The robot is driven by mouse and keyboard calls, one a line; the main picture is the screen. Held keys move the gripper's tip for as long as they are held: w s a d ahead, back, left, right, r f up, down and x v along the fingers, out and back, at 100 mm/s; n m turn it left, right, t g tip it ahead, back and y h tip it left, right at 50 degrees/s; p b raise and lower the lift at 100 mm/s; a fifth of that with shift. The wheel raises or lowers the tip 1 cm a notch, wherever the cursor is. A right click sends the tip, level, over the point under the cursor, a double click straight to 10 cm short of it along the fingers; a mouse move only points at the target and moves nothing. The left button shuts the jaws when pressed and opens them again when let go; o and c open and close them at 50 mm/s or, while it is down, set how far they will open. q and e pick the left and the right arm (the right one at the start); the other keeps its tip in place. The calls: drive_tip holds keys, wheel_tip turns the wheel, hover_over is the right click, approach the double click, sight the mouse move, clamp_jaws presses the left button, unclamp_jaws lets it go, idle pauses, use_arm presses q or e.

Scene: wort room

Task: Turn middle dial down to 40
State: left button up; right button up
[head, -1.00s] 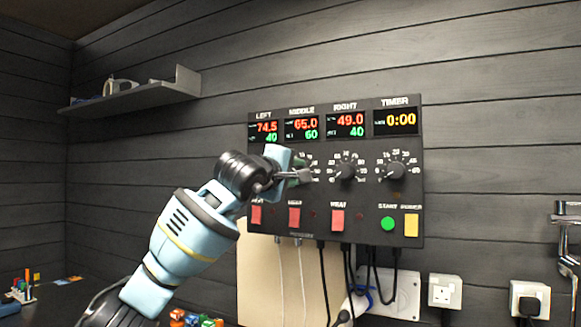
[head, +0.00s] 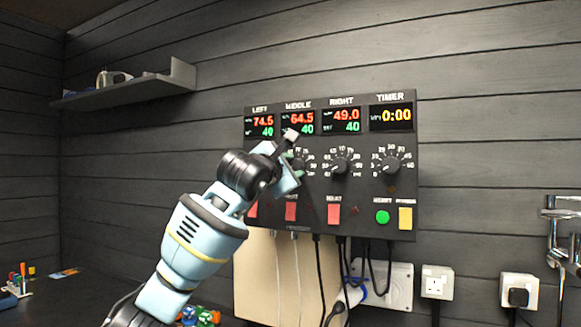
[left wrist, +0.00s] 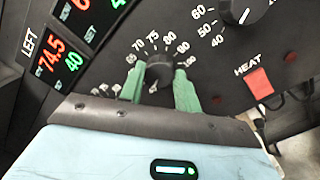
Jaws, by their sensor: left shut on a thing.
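The middle dial (left wrist: 160,72) is a round black knob with a white number scale. In the left wrist view, the two green fingers of my left gripper (left wrist: 160,88) stand on either side of it and are shut on it. In the head view my left gripper (head: 295,164) is at the panel and hides most of this dial. The middle display (head: 299,122) shows 64.5 in red above 40 in green. My right gripper is in neither view.
The black control panel (head: 376,148) hangs on a dark plank wall. The right dial (head: 340,167) and timer dial (head: 388,166) are close to the right. Red switches (head: 334,214) and a green button (head: 382,217) sit below. Cables hang underneath.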

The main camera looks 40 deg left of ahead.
use_arm(q)
drive_tip(key=shift+n, duration=0.7)
drive_tip(key=o, duration=1)
drive_tip(key=shift+c, duration=0.2)
